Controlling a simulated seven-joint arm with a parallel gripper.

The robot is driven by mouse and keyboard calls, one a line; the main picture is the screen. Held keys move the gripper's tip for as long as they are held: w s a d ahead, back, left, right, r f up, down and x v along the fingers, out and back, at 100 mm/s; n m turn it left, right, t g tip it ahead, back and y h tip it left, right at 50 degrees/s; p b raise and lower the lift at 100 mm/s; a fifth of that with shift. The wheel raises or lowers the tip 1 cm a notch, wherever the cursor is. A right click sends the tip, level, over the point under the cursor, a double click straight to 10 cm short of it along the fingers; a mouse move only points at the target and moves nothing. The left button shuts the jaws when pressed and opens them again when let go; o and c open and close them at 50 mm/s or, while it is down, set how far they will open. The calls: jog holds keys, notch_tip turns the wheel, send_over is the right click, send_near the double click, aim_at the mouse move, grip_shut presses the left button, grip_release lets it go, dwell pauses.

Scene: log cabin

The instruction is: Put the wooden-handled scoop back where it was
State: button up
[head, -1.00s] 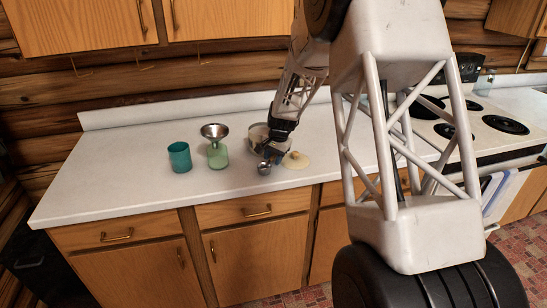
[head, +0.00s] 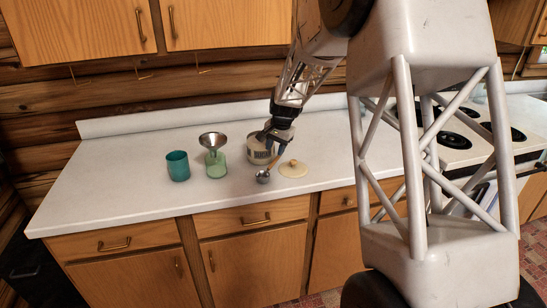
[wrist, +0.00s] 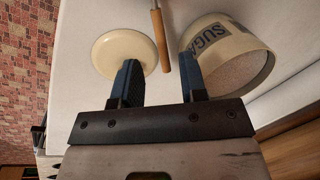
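The wooden-handled scoop (head: 263,177) lies at the front of the white counter, its metal bowl toward the front edge. Its wooden handle shows in the wrist view (wrist: 160,40), pointing back between my fingers but touching neither. My gripper (head: 273,146) is open and empty, just above and behind the handle's end. In the wrist view, the two blue fingers of my gripper (wrist: 161,64) stand wide apart. The scoop's bowl is out of the wrist view.
A metal funnel (head: 212,139) sits on a green jar (head: 216,165), beside a teal cup (head: 178,166). The left counter is clear.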

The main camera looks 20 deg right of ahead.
jog(key=shift+s+d+r, duration=0.15)
jog(key=shift+r, duration=0.8)
jog(key=shift+s+d+r, duration=0.1)
jog(key=shift+d+r, duration=0.05)
jog(key=shift+r, duration=0.75)
jog(key=s+a+r+n, duration=0.15)
jog(key=s+r, duration=0.25)
jog(key=s, duration=0.5)
jog(key=s+a+r+n, duration=0.1)
jog(key=s+a+r, duration=0.15)
jog(key=s, duration=0.65)
jog(key=s+a+r+n, duration=0.15)
jog(key=s+r, duration=0.25)
jog(key=s, duration=0.4)
jog(key=s+f+n+h, duration=0.1)
jog(key=s+n, duration=0.1)
jog(key=s, duration=1)
jog(key=s+a+f+n+t, duration=0.1)
jog(key=s+f+n, duration=0.1)
jog(key=s, duration=1)
jog(key=shift+s+a+h, duration=0.25)
jog(key=shift+h, duration=0.15)
